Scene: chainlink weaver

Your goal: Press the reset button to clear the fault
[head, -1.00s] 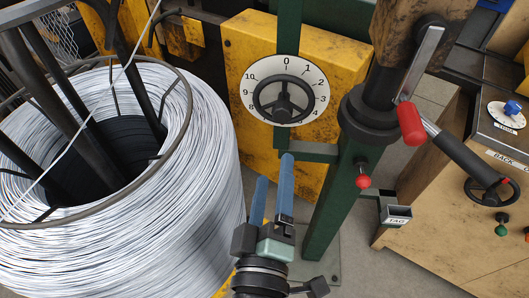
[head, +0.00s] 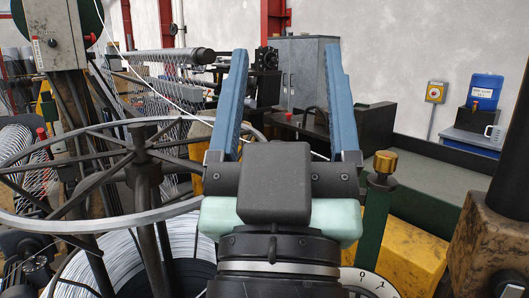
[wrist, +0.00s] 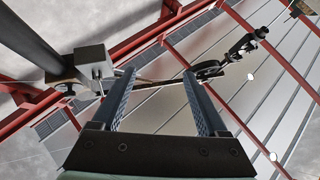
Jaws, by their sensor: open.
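My gripper (head: 286,52) is open and empty, raised in front of the head camera with its two blue fingers pointing up and wide apart. A grey control box (head: 52,42) with small controls stands at the upper left. I cannot tell which control is the reset button; no reset label is readable.
A large wire reel ring (head: 100,220) stands at the left. A brass-coloured knob (head: 385,162) on a green post is just right of my gripper. A blue container (head: 486,92) and grey cabinet (head: 303,72) stand behind. A white dial (head: 371,281) shows at the bottom.

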